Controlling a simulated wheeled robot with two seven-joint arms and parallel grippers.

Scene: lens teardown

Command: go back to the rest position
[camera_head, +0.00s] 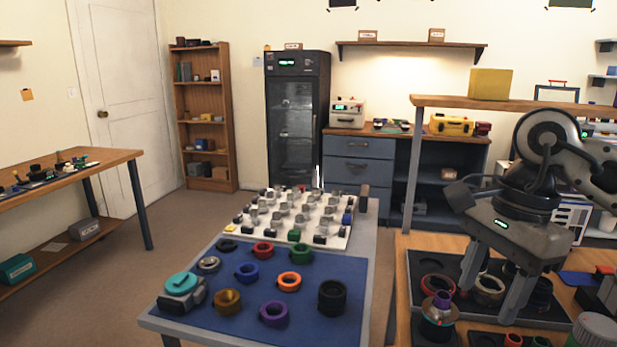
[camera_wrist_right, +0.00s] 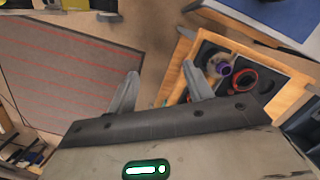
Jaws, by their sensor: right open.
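My right gripper (camera_head: 488,300) hangs over the wooden workbench at the right of the head view, fingers pointing down and spread apart with nothing between them. It also shows in the right wrist view (camera_wrist_right: 160,72), its two grey fingers apart and empty. Below or behind it in the head view is a dark tray (camera_head: 416,268) with round recesses holding lens rings. A part with a purple top (camera_head: 442,299) stands left of the fingers; it also shows in the wrist view (camera_wrist_right: 223,68), beside a red ring (camera_wrist_right: 244,80). My left gripper is not in view.
A table with a blue mat (camera_head: 345,270) holds several coloured rings and a teal-topped part (camera_head: 181,284). A white board (camera_head: 340,229) with small parts lies behind them. A wooden shelf (camera_head: 560,107) crosses above my right arm. Floor (camera_head: 110,290) is clear at left.

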